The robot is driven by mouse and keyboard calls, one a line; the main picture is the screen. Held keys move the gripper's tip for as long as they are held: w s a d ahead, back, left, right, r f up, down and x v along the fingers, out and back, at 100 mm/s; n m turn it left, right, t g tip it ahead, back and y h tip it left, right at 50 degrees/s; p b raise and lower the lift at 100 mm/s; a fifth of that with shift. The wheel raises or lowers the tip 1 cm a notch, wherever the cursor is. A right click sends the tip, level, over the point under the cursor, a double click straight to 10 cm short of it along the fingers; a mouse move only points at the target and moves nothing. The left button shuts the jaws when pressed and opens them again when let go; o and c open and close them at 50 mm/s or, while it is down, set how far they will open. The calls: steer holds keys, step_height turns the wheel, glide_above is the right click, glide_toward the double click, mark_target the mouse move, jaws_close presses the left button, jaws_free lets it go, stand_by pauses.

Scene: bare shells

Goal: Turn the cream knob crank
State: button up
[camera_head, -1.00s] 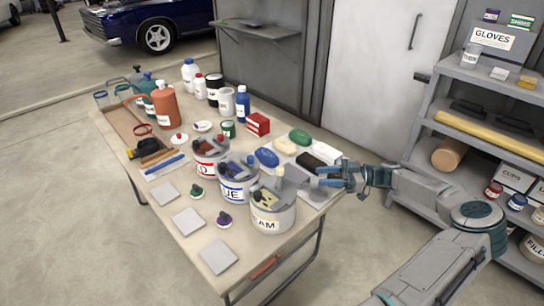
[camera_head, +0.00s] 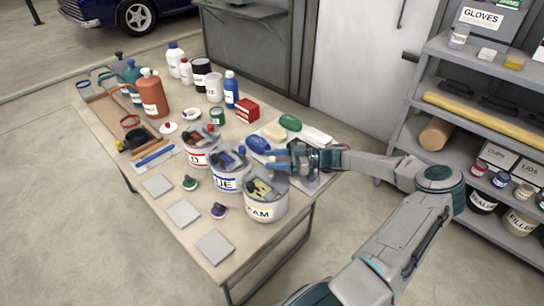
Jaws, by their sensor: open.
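The cream can (camera_head: 265,213), whose label shows the letters "EAM", stands at the near right part of the table. Dark and yellowish mixing parts (camera_head: 259,190) show at its open top. My gripper (camera_head: 276,162) is open at the can's upper back edge, with its fingers pointing left. The crank's grey upper part is mostly hidden behind or between the fingers, and I cannot tell whether they touch the knob. The blue can (camera_head: 228,184) and the red can (camera_head: 199,159) stand in a row to the left and behind.
Grey square tiles (camera_head: 215,246) and small knobbed pieces (camera_head: 218,211) lie along the table's front edge. Bottles (camera_head: 152,95) stand at the back. Coloured oval pieces (camera_head: 290,122) lie behind my gripper. A loaded shelf (camera_head: 395,140) stands at the right.

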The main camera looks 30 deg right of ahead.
steer(key=shift+w+a, duration=0.15)
steer(key=shift+a, duration=0.25)
jaws_close()
